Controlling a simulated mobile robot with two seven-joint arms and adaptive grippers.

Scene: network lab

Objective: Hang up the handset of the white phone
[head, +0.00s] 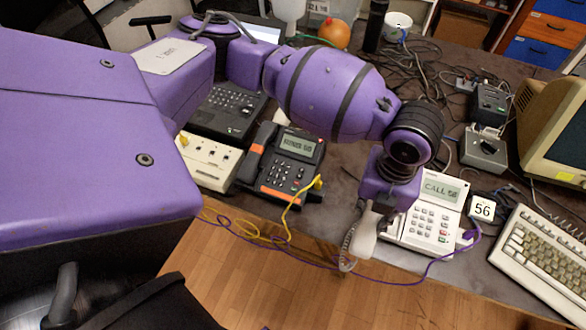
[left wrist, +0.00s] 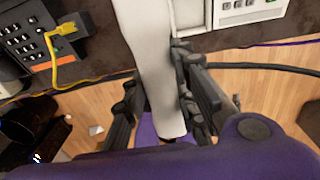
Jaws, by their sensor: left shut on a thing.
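The white phone (head: 428,217) lies at the table's front edge in the head view. Its screen reads "CALL 56", and its left part is partly hidden by my left arm. Its keys show at the top of the left wrist view (left wrist: 238,12). My left gripper (head: 374,208) is shut on the white handset (head: 364,233), at the phone's left front corner. In the left wrist view the handset (left wrist: 158,70) runs lengthwise between the fingers, its far end cut off by the frame. Whether it touches the phone cannot be told. My right gripper is out of view.
A black phone with a dark handset (head: 258,150) and a yellow cable (head: 291,211) is to the left. A purple cable (head: 430,270) loops in front of the table. Cables clutter the back.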

